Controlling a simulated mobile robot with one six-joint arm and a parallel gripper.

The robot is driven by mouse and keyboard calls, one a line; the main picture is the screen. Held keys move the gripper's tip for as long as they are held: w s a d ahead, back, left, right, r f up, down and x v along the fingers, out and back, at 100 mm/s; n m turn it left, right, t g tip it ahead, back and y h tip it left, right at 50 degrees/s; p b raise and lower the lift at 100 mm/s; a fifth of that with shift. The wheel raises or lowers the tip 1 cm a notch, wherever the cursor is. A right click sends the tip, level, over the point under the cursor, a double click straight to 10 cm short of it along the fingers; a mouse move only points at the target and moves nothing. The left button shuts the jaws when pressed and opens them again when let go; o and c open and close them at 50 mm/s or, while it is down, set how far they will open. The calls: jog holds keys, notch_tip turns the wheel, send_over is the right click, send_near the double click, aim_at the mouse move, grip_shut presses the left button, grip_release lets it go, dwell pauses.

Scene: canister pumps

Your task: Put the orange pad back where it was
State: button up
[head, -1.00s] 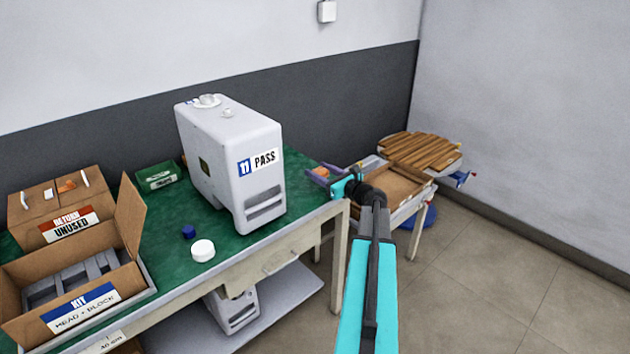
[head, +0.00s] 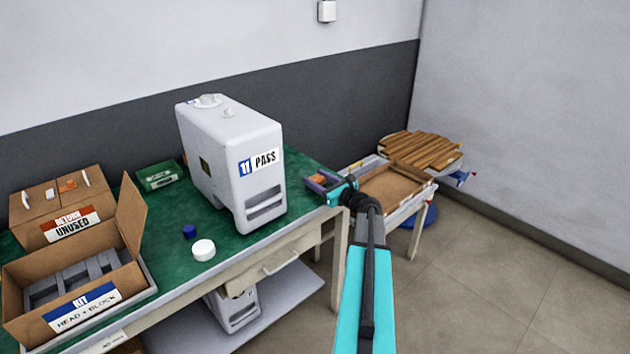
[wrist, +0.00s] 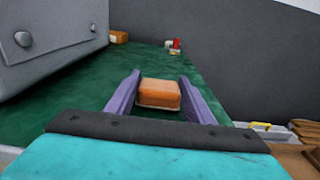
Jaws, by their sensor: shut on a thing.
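The orange pad (wrist: 158,94) is a small block between the purple fingers of my gripper (wrist: 159,88) in the wrist view. My gripper is shut on it. In the head view, my gripper (head: 318,183) is at the right end of the green-topped table (head: 225,245), right of the large white canister pump (head: 225,170) marked 11 PASS. A bit of the orange pad (head: 317,179) shows between the fingers. I cannot tell whether the pad touches the tabletop.
A white round cap (head: 203,250) and a blue cap (head: 189,231) lie before the pump. An open kit box (head: 85,305) and a RETURN UNUSED box (head: 60,215) stand at the left. A wooden tray (head: 395,188) and slatted round top (head: 420,150) are beyond the table's right end.

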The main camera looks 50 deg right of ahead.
jog(key=shift+f, duration=0.1)
jog(key=o, duration=1.1)
jog(key=shift+c, duration=0.2)
jog(key=s+b, duration=0.1)
jog(key=s, duration=1.1)
jog(key=shift+a+r+b, duration=0.3)
jog(key=shift+a+r, duration=0.15)
jog(key=shift+s, duration=0.1)
